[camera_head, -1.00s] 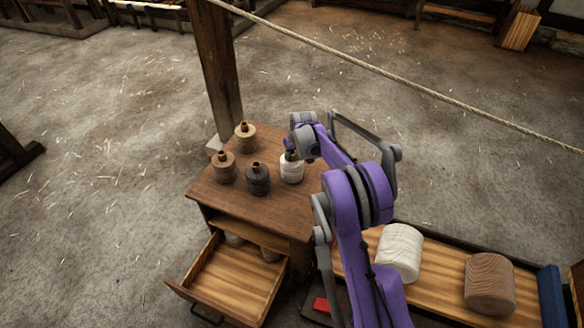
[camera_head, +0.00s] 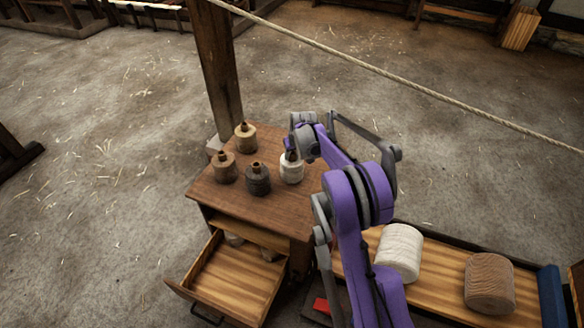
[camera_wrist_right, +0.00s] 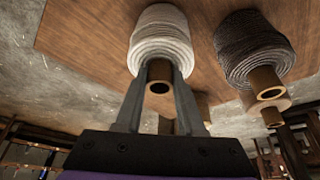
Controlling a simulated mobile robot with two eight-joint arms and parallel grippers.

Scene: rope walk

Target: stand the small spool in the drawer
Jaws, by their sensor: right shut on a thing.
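The small white spool (camera_head: 291,170) stands upright on the wooden cabinet top (camera_head: 275,208), near its right edge. My right gripper (camera_head: 291,150) reaches down to it from the right. In the right wrist view my right gripper (camera_wrist_right: 158,82) is shut on the brown core of the white spool (camera_wrist_right: 160,40), one finger on each side. The spool still appears to rest on the top. The drawer (camera_head: 240,283) is pulled open at the front of the cabinet; its front floor is bare. My left gripper is not in view.
A dark spool (camera_head: 257,181), a brown spool (camera_head: 224,169) and a tan spool (camera_head: 245,137) stand left of the white one. Pale objects (camera_head: 268,254) sit at the drawer's back, partly hidden. A post (camera_head: 217,70) stands behind; a bench with large rolls (camera_head: 399,252) is at right.

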